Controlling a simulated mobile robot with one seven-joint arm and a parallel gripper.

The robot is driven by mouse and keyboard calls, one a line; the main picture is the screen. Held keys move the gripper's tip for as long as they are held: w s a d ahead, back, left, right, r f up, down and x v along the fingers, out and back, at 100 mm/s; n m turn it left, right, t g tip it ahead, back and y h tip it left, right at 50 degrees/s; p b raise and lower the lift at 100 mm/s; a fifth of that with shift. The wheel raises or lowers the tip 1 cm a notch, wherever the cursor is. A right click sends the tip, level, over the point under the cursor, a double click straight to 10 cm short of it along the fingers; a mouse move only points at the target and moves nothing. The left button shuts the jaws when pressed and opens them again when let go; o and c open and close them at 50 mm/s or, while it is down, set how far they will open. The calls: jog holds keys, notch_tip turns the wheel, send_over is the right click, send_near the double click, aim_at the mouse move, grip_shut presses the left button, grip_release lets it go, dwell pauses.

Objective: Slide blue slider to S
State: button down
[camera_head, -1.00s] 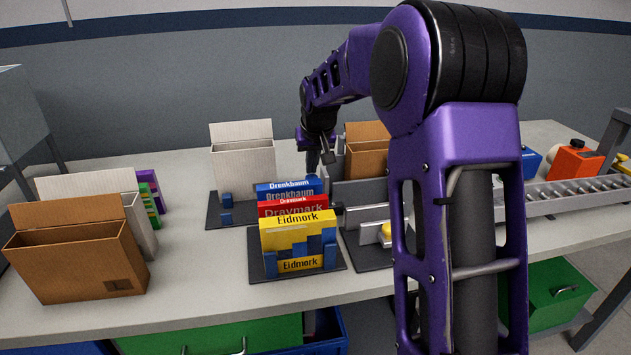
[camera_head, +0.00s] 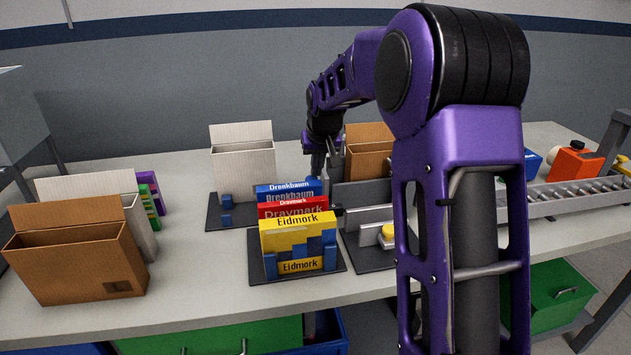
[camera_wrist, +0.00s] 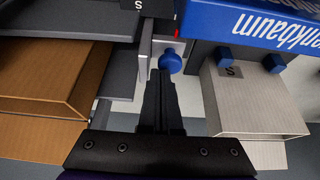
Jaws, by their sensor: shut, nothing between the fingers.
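The blue slider knob (camera_wrist: 170,61) shows in the wrist view, round and upright beside a pale grey edge. My gripper (camera_wrist: 162,78) is shut and empty, with its fingertips right at the knob; I cannot tell if they touch it. In the head view my gripper (camera_head: 318,166) is behind the book boxes, and the blue knob is hidden there. One S label (camera_wrist: 139,4) is on a grey plate at the top of the wrist view. Another S label (camera_wrist: 231,71) is by the white box.
The blue Drenkbaum box (camera_head: 290,190), red Draymark box (camera_head: 293,210) and yellow Eidmork box (camera_head: 298,240) stand in a row in front of my gripper. A white carton (camera_head: 243,160) is to the left and a brown carton (camera_head: 368,155) to the right. A yellow knob (camera_head: 387,233) is nearer.

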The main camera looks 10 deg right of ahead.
jog(key=shift+d+p, duration=0.3)
jog(key=shift+d, duration=1.65)
jog(key=shift+r, duration=0.1)
notch_tip(320, 180, up, 6)
jog(key=p, duration=0.4)
jog(key=shift+p, duration=0.3)
dwell(0.4)
